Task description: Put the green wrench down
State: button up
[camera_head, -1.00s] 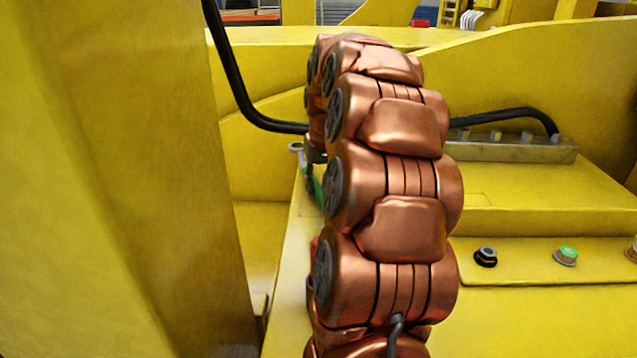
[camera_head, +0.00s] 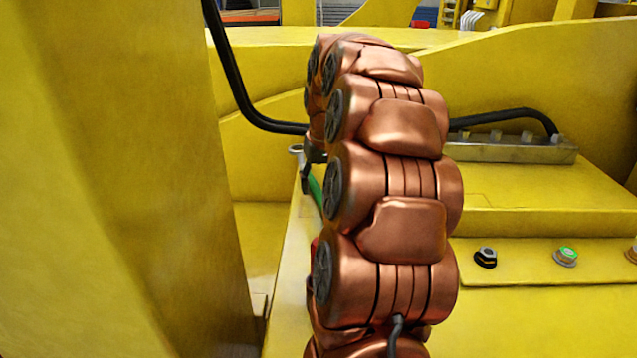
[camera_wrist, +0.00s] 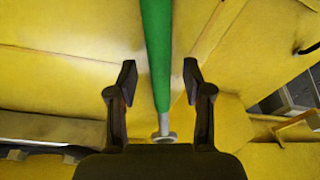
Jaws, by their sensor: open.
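The green wrench (camera_wrist: 157,45) shows in the wrist view as a green handle running down from the top edge to a grey metal end close to my gripper's palm. My gripper (camera_wrist: 158,82) is open, with one dark finger on each side of the handle and a clear gap on both sides. In the head view a short piece of the green wrench (camera_head: 316,190) shows behind my copper arm, with a grey ring end (camera_head: 296,150) beside it. My arm hides the rest of it and most of the gripper. I cannot tell whether the whole wrench rests on the yellow surface.
A yellow ledge (camera_head: 545,200) lies right of my arm, with several bolts, one green-topped (camera_head: 566,256). A metal block (camera_head: 515,149) with a black hose stands behind. A tall yellow wall (camera_head: 120,180) closes off the left. Another black hose (camera_head: 235,80) hangs at the back left.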

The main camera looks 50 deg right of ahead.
aim_at(323, 194)
notch_tip(323, 194, up, 12)
jog(key=s+b, duration=0.2)
jog(key=b, duration=0.1)
jog(key=shift+a+f, duration=0.2)
jog(key=shift+a, duration=0.2)
dwell(0.7)
jog(key=shift+s, duration=0.15)
